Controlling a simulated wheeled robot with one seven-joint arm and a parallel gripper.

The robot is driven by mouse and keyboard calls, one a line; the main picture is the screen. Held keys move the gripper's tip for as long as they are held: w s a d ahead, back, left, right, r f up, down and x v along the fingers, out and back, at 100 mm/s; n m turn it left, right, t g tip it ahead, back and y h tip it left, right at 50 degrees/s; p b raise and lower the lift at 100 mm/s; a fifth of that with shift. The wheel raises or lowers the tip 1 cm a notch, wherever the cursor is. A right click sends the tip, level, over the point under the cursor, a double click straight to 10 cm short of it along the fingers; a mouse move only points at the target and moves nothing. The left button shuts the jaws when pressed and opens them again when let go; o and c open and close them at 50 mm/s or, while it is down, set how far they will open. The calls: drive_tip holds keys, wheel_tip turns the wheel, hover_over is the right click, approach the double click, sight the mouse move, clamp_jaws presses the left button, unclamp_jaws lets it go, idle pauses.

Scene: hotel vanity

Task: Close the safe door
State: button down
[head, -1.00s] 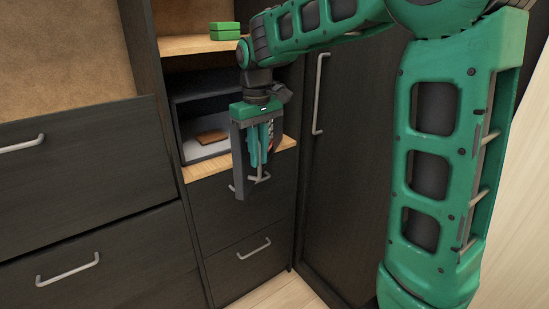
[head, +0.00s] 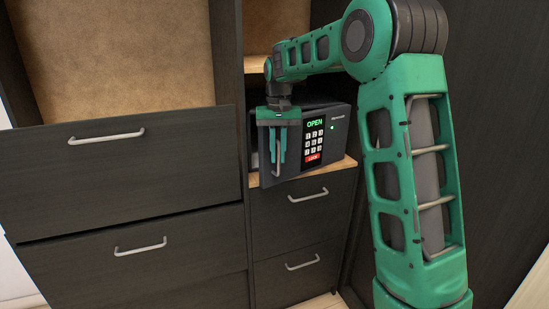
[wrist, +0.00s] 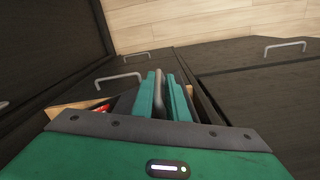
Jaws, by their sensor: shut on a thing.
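The safe door (head: 340,140) is a dark grey panel on the shelf. Its lit keypad (head: 313,140) reads OPEN in green above a red LOCK key. The door stands across most of the safe's front, slightly ajar, with its left edge out past the shelf. My gripper (head: 279,158) points down at the door's left part, shut on the door handle (head: 278,172). In the wrist view the grey handle (wrist: 160,95) lies between the two green fingers. The safe's inside is mostly hidden behind the door and gripper.
The wooden shelf (head: 340,165) bears the safe. Drawers with bar handles (head: 308,196) lie below it. A wide drawer unit (head: 110,190) stands close on the left. A tall dark cabinet panel (head: 490,130) is on the right.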

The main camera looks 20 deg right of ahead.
drive_tip(key=shift+d+r, duration=0.1)
drive_tip(key=shift+d, duration=0.45)
drive_tip(key=c, duration=1.8)
unclamp_jaws()
drive_tip(key=shift+d, duration=0.1)
drive_tip(key=shift+c, duration=0.2)
drive_tip(key=shift+a, duration=0.35)
wheel_tip(320, 180, up, 11)
drive_tip(key=shift+f, duration=0.2)
